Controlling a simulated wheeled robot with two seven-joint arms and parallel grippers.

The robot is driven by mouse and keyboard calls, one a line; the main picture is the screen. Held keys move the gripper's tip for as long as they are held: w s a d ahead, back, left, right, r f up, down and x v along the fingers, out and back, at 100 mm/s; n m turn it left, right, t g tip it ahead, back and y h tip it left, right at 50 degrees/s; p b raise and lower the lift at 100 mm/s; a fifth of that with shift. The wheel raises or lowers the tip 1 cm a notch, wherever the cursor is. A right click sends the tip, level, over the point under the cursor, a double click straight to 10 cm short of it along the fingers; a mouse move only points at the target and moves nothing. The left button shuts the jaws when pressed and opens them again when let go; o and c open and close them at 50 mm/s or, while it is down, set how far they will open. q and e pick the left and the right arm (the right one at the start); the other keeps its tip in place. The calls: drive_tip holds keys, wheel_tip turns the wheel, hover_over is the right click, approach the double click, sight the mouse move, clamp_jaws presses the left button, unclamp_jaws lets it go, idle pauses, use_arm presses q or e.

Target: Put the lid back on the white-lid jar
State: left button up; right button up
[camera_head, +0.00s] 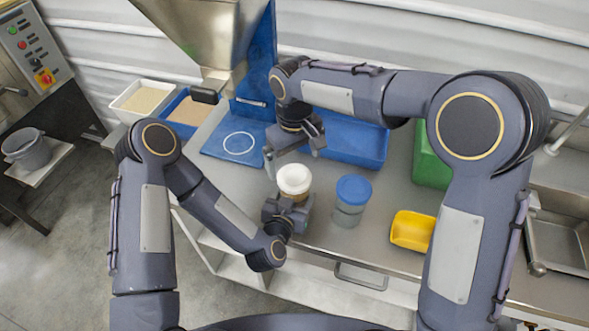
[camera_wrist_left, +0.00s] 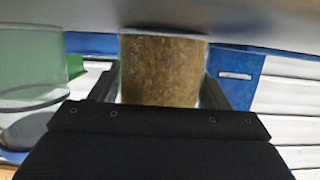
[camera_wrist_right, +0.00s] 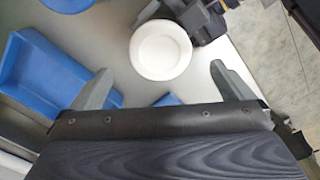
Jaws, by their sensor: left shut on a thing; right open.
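The white-lid jar (camera_wrist_left: 163,72) has a brown-filled body, held between the two fingers of my left gripper (camera_head: 290,208). The round white lid (camera_head: 294,179) is on top of the jar in the head view; I cannot tell if it is fully seated. My right gripper (camera_head: 292,154) is open and empty, just behind and above the lid. In the right wrist view the lid (camera_wrist_right: 160,50) lies ahead of the two spread fingers, not between them. The lid is not visible in the left wrist view.
A blue-lidded jar (camera_head: 351,200) stands close on the right. A yellow scoop (camera_head: 411,231) lies farther right. Behind are a blue tray (camera_head: 352,146), a blue mat with a white ring (camera_head: 218,149) and the metal hopper (camera_head: 205,30). A green container (camera_head: 428,165) stands at right.

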sight(295, 194)
wheel_tip(295, 194, up, 6)
drive_tip(key=shift+f, duration=0.1)
use_arm(q)
drive_tip(key=o, duration=1.9)
drive_tip(key=shift+o, duration=0.2)
drive_tip(key=b+v, duration=0.2)
drive_tip(key=v, duration=0.5)
drive_tip(key=shift+f, duration=0.1)
drive_tip(key=shift+s+a+r, duration=0.1)
drive_tip(key=shift+s+r, duration=0.1)
drive_tip(key=shift+s, duration=0.2)
use_arm(e)
drive_tip(key=shift+f, duration=0.95)
